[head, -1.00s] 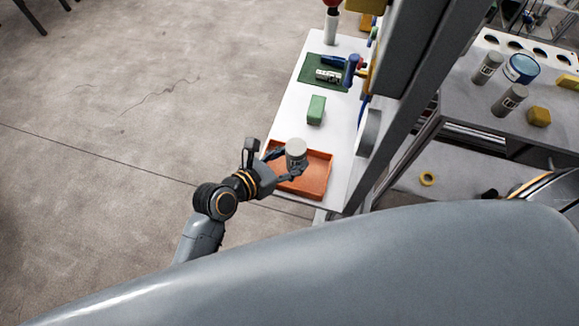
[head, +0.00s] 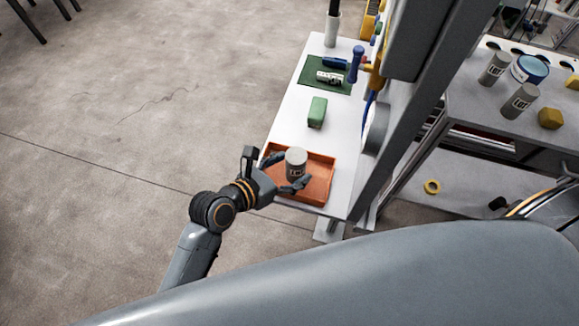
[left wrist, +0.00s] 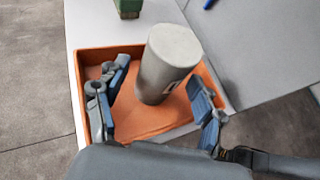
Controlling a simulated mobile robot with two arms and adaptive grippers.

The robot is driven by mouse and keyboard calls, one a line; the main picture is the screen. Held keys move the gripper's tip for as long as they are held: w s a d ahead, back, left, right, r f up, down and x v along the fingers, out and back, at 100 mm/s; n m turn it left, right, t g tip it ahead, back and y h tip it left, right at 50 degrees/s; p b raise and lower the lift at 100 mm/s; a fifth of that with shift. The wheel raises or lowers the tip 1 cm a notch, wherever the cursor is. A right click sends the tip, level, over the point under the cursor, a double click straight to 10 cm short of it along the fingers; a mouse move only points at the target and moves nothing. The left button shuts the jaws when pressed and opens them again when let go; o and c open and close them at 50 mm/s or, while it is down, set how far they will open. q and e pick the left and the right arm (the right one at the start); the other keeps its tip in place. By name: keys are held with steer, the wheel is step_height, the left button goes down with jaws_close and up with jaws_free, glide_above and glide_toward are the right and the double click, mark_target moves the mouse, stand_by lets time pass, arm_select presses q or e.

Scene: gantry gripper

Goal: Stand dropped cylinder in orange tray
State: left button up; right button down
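The cylinder (left wrist: 168,62) and the tray (left wrist: 92,55) also show in the left wrist view. My left gripper (head: 291,171) is open around the cylinder. In the left wrist view, the fingers of my left gripper (left wrist: 160,88) are on either side of the cylinder, with a visible gap on both sides. My right gripper is not in view.
A green block (head: 317,112) stands on the white table (head: 287,124) behind the tray. Beyond it is a green mat (head: 309,78) with small items. A grey upright post (head: 405,130) is close on the right. Two more grey cylinders stand on the right bench (head: 465,105).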

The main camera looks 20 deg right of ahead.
arm_select(q)
steer(key=shift+r, duration=0.1)
steer(key=v, duration=1.2)
steer(key=w+a+f+m+y, duration=0.1)
steer(key=a+f+m+y, duration=0.35)
steer(key=f, duration=1.05)
steer(key=a+f+m+y, duration=0.2)
steer(key=a+f+m, duration=0.3)
steer(key=a+f, duration=0.65)
steer(key=s+a+f+m+g+y, duration=0.1)
steer(key=s+a+f+m+y, duration=0.2)
steer(key=s+f, duration=0.45)
steer(key=s+a+f+m+g, duration=0.15)
steer(key=s+f+m, duration=0.3)
steer(key=f, duration=0.55)
steer(key=s+a+f+m+g+y, duration=0.1)
steer(key=s+a+f+m, duration=0.1)
steer(key=s, duration=0.6)
steer(key=s+a+f+m+g, duration=0.1)
steer(key=s+a+f+m, duration=0.1)
steer(key=s+f+m, duration=0.2)
steer(key=s+m, duration=0.3)
steer(key=s, duration=0.1)
steer(key=shift+a+f+y, duration=0.35)
steer(key=shift+f, duration=0.05)
steer(key=shift+s, duration=0.1)
